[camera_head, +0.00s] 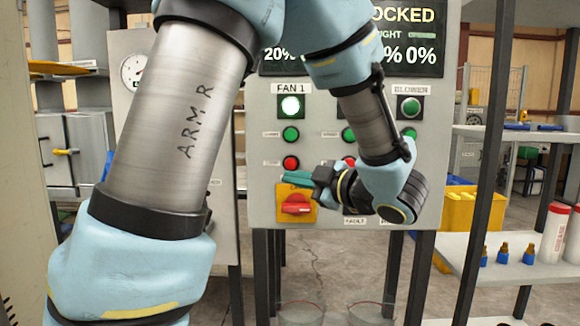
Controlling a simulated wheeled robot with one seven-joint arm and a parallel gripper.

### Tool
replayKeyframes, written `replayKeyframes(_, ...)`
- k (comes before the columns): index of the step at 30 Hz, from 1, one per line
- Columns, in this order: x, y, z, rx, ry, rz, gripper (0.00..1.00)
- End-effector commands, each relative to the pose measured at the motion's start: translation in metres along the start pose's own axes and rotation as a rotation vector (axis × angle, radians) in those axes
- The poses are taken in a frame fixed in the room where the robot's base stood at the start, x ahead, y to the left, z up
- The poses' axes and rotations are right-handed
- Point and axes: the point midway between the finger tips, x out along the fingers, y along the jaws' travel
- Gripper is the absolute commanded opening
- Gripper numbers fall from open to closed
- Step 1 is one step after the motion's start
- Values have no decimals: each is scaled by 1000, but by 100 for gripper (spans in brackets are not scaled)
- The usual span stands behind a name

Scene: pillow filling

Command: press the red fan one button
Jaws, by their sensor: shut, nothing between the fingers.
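The grey control panel (258,190) stands ahead of me. Under its FAN 1 label, a lit green-white lamp (290,107) sits above a green button (291,134), and the round red fan one button (291,162) is below that. My gripper (287,178) is shut, its teal fingers pointing left. In the picture the fingers lie just below the red button. I cannot tell their distance from the panel or whether they touch it.
A red rotary switch (296,205) on a yellow plate is just below my fingers. A dark display (425,60) tops the panel. Shelves with a yellow bin (470,210) and bottles stand at the right. A gauge (133,71) is on the left cabinet.

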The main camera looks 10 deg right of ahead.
Motion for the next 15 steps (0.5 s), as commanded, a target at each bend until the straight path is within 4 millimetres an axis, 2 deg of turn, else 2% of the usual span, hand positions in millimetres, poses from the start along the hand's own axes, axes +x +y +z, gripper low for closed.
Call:
replayKeyframes(8,2,2,1,0,-1,1,0)
replayKeyframes(15,19,14,13,1,0,-1,0)
